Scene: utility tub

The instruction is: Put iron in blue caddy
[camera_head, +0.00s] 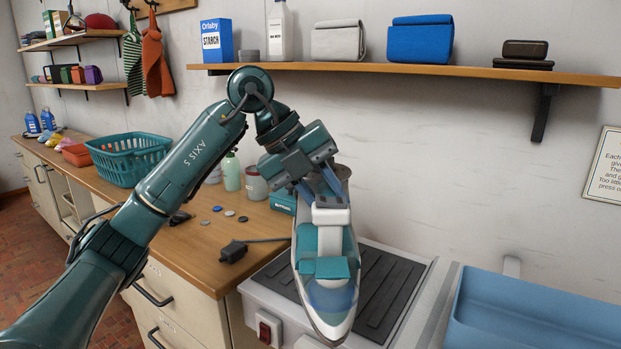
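The iron (326,258), white and teal with a pale blue front, is in the middle of the view with its tip pointing down towards me. My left gripper (319,192) comes from above, with its fingers on both sides of the white rear part of the iron's handle, and looks closed on it. The iron overlaps a grey ribbed stand (383,290); I cannot tell how far above it. An open light-blue container (540,300), which looks like the blue caddy, is at the lower right, cut off by the frame. My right gripper is not in view.
A dark plug (233,252) on a cord lies on the wooden counter (200,262). Bottles (232,172), small discs and a teal basket (130,158) stand behind my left arm. A wall shelf (400,69) with boxes and cases runs above.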

